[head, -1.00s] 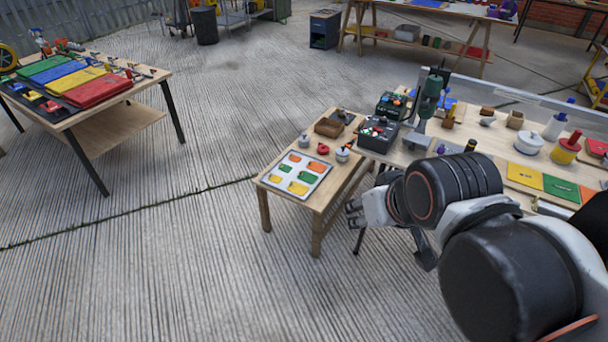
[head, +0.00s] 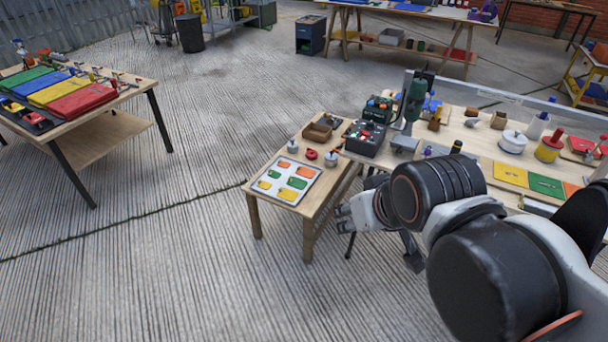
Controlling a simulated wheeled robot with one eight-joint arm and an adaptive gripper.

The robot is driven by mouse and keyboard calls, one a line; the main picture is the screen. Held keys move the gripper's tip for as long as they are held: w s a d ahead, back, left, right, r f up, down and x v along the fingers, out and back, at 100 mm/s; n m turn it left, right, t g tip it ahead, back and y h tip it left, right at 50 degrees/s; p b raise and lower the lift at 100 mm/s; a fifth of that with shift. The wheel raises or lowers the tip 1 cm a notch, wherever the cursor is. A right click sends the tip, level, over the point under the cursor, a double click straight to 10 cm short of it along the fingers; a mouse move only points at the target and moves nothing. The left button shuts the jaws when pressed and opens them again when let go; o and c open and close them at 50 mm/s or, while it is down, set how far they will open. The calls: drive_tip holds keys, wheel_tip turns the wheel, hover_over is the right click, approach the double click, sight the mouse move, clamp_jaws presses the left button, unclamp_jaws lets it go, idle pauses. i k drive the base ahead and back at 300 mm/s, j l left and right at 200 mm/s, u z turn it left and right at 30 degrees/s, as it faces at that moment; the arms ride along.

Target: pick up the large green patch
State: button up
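A white board (head: 300,205) with several small coloured patches lies on a low wooden table. The larger-looking green patch (head: 297,183) is at its right side; a smaller green patch (head: 273,174) is at its left. Yellow and orange patches lie around them. A folded green sheet (head: 29,77) is on the far-left table, and a flat green sheet (head: 545,185) is on the right table. My gripper (head: 341,213) is right of and nearer than the low table, apart from the patches, with nothing visible in it. Its finger gap is too small to judge.
The low table (head: 322,195) also holds a brown tray (head: 317,132), a red round item (head: 311,154) and grey weights. The long right table (head: 480,160) is crowded with tools and pots. The ribbed floor (head: 150,260) left of the low table is clear.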

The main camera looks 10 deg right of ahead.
sight(298, 184)
drive_tip(key=i+l+z, duration=0.1)
drive_tip(key=i+l, duration=0.2)
drive_tip(key=i, duration=0.2)
drive_tip(key=i+l+z, duration=0.15)
drive_tip(key=i+l, duration=0.15)
drive_tip(key=i, duration=0.2)
drive_tip(key=i+l+z, duration=0.1)
drive_tip(key=i, duration=0.4)
drive_tip(key=i+l+z, duration=0.15)
drive_tip(key=i, duration=0.4)
drive_tip(key=l, duration=0.1)
